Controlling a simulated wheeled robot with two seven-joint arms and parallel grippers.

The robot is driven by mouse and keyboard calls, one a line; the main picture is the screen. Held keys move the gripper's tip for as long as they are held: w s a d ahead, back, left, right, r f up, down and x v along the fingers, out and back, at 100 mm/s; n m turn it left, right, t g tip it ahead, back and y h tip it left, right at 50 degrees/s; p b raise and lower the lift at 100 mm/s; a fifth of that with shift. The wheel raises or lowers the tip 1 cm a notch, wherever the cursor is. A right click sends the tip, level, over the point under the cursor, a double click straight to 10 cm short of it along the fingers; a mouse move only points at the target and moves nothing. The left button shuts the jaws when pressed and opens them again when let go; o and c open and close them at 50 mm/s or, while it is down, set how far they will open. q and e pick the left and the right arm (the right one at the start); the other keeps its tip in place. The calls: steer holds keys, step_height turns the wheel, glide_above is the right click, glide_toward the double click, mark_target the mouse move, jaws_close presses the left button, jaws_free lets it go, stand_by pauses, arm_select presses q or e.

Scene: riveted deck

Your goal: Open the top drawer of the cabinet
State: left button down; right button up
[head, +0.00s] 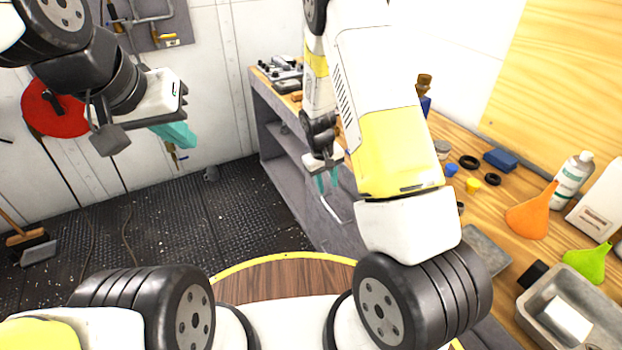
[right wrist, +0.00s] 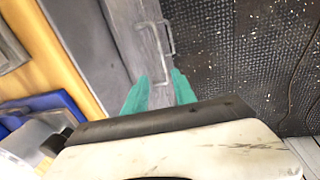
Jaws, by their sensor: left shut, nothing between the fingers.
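The grey cabinet (head: 345,238) stands under the wooden worktop, partly hidden by my right arm. A pale bar handle (head: 331,209) shows on its front, just below my right gripper (head: 327,181). In the right wrist view, the handle (right wrist: 173,38) lies on the grey front beyond the fingertips. My right gripper (right wrist: 160,76) is open, its teal fingers apart and pointing at the front; I cannot tell whether they touch the handle. Whether the drawer is fully closed is unclear. My left gripper (head: 178,134) is shut and empty, raised at the left, away from the cabinet.
The wooden worktop (head: 462,205) holds an orange funnel (head: 532,213), a green funnel (head: 587,262), a white bottle (head: 572,174) and a metal tray (head: 528,304). The dark textured floor (head: 150,225) left of the cabinet is mostly clear. A dustpan (head: 39,254) lies far left.

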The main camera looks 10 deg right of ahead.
mark_target(329, 207)
steer(key=f, duration=0.7)
steer(key=w+d+f, duration=0.1)
steer(key=f, duration=0.2)
steer(key=shift+f, duration=0.15)
steer(key=shift+c, duration=0.4)
steer(key=shift+a, duration=0.1)
jaws_close()
stand_by(0.7)
